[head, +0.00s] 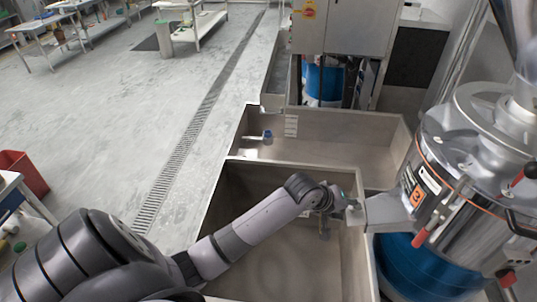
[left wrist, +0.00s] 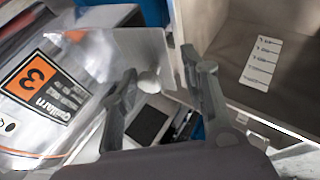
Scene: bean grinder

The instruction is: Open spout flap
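The grinder (head: 465,165) is a shiny metal drum with an orange "3" label, on the right in the head view; its body (left wrist: 50,100) fills the left of the left wrist view. Its grey spout (head: 388,211) sticks out to the left over the bins. In the left wrist view the spout end (left wrist: 140,50) shows as a pale metal plate with a small rounded knob near its edge. My left gripper (head: 345,203) is at the spout's outer end. Its fingers (left wrist: 160,65) are apart, with the plate's edge between or just beyond them; contact is unclear. My right gripper is out of view.
Open rectangular bins (head: 275,172) stand below and beyond my left arm. A blue drum (head: 425,262) sits under the grinder. A white label strip (left wrist: 262,62) is on a bin wall. A red crate (head: 24,172) and open floor lie left.

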